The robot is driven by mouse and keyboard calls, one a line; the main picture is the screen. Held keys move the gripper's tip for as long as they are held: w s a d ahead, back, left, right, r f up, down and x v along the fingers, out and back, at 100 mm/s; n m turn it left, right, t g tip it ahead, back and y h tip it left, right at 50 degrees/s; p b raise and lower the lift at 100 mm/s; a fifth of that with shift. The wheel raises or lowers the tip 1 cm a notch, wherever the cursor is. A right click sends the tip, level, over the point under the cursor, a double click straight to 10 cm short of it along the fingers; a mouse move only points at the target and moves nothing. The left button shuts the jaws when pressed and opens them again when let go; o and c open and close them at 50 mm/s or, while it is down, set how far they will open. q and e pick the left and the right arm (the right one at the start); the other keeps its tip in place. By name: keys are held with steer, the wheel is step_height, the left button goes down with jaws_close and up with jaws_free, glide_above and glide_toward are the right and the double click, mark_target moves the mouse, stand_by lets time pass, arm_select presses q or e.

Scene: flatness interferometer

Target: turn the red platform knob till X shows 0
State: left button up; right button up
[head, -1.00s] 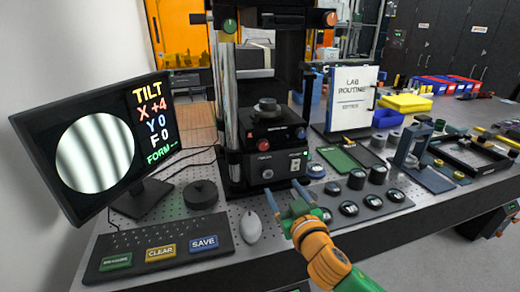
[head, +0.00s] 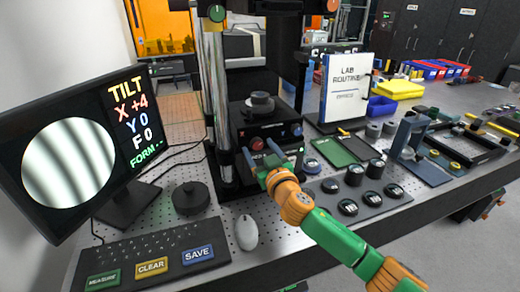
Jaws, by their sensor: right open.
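The monitor (head: 75,150) at the left reads TILT with X +4, Y 0, F 0 and FORM blank dashes. Its round picture shows dark, near-upright fringes. The red platform knob (head: 257,144) is on the left of the black instrument's front, below the round stage (head: 259,104). A blue knob (head: 298,131) is to its right. My right gripper (head: 265,150) is open, with its fingertips close to the red knob. I cannot tell whether they touch it. The lower front panel is partly hidden behind the gripper. My left gripper is not in view.
A keyboard panel (head: 150,255) with MEASURE, CLEAR and SAVE keys, a mouse (head: 247,232) and a black round puck (head: 190,197) are in front. A tray of dark round pieces (head: 385,203) lies right of my gripper. The lab routine sign (head: 345,90) stands behind.

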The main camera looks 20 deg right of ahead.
steer(key=shift+s+r, duration=0.15)
steer(key=shift+s, duration=0.1)
steer(key=c, duration=0.6)
jaws_close()
steer(key=shift+n, duration=0.3)
steer(key=n+p, duration=0.1)
steer(key=n, duration=0.3)
steer(key=shift+r, duration=0.1)
steer(key=shift+d+n+p, duration=0.1)
steer(key=shift+n+p, duration=0.65)
steer(key=shift+n, duration=1.55)
steer(key=shift+r, duration=0.1)
